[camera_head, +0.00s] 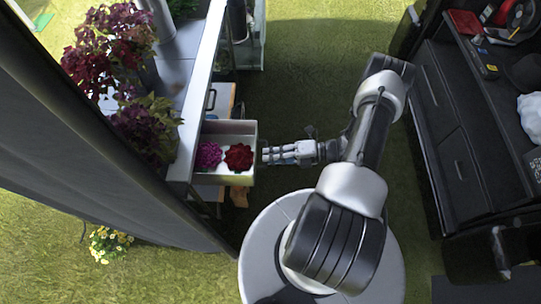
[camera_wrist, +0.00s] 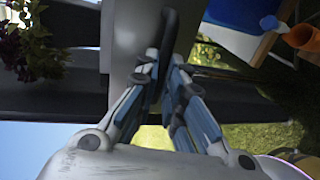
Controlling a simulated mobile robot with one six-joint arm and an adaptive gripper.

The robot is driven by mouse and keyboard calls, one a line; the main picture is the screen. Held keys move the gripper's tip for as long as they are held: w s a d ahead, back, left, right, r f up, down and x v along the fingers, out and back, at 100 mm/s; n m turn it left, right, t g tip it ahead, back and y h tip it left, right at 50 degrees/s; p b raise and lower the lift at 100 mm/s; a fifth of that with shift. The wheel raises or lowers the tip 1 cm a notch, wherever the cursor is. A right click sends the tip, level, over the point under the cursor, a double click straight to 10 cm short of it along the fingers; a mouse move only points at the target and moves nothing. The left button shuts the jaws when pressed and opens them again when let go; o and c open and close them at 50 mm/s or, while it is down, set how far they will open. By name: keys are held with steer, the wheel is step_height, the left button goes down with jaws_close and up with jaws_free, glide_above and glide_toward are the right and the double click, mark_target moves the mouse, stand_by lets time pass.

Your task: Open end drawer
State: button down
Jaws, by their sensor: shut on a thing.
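The end drawer (camera_head: 229,129) sticks out from under the grey counter on the left in the head view, its inside visible from above. A magenta flower (camera_head: 208,155) and a red flower (camera_head: 239,157) lie in it. My gripper (camera_head: 266,155) is at the drawer's front face, reaching in from the right. In the wrist view its fingers (camera_wrist: 160,62) are closed together on the dark drawer handle (camera_wrist: 171,26), against the grey drawer front (camera_wrist: 121,48). The exact contact with the handle is partly hidden by the fingers.
Dark red and purple plants (camera_head: 106,38) stand on the grey counter (camera_head: 203,80). A black cabinet (camera_head: 455,150) with tools on top stands on the right. Yellow-white flowers (camera_head: 108,243) grow at the lower left.

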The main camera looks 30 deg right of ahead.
steer(key=shift+w+d+r, duration=0.15)
steer(key=shift+w+d, duration=0.2)
steer(key=c, duration=1.9)
jaws_free()
steer(key=shift+o, duration=1.1)
steer(key=shift+a, duration=0.15)
steer(key=shift+s, duration=0.1)
steer(key=v, duration=1.2)
